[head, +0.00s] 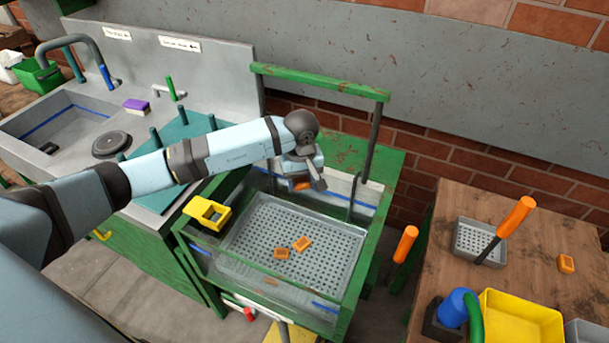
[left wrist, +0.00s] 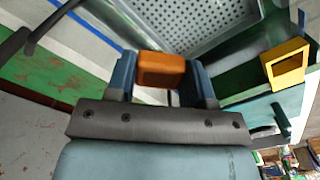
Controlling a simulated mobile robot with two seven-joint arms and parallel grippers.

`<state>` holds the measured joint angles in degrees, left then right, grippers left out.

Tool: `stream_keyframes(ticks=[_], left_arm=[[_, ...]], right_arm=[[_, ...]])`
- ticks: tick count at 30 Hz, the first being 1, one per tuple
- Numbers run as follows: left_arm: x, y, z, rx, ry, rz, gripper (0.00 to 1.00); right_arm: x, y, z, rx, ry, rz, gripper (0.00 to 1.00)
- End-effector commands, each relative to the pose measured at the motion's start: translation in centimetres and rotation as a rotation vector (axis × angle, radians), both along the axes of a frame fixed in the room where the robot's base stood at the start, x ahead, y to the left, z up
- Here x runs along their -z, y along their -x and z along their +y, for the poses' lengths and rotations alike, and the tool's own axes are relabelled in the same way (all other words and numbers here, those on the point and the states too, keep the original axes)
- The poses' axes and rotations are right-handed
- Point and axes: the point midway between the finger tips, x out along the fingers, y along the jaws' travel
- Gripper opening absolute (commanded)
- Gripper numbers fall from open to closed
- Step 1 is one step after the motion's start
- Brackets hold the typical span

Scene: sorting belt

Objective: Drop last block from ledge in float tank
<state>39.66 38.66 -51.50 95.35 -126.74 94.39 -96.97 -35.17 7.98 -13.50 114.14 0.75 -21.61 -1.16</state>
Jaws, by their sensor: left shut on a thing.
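My left gripper (head: 306,178) is shut on an orange block (left wrist: 161,70) and holds it above the far part of the float tank. The block sits between both fingers in the left wrist view, and only a sliver of it shows in the head view. The float tank (head: 345,318) has a green frame and a perforated grey tray (head: 262,226) inside. Two orange blocks (head: 302,243) (head: 281,253) lie close together over the tray. My right gripper is not in view.
A yellow open-topped holder (head: 207,213) sits at the tank's left edge. A green raised bar (head: 320,80) stands behind the tank. On the right, a wooden table (head: 445,235) bears a small grey tray (head: 480,240), an orange block (head: 566,264) and a yellow bin (head: 520,318).

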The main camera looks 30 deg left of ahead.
Motion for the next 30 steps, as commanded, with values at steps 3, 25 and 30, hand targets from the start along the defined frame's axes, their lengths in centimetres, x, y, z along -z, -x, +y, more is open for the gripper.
stream_keyframes(ticks=[3,25,30], left_arm=[[0.8,0.0,0.0,-0.004,0.000,0.001,0.26],[9.5,0.0,0.0,-0.003,0.000,0.000,0.26],[9.9,0.0,0.1,-0.003,0.000,0.000,0.26]], right_arm=[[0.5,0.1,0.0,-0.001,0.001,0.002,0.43],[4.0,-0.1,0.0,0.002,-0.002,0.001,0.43],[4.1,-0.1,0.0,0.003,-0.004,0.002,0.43]])
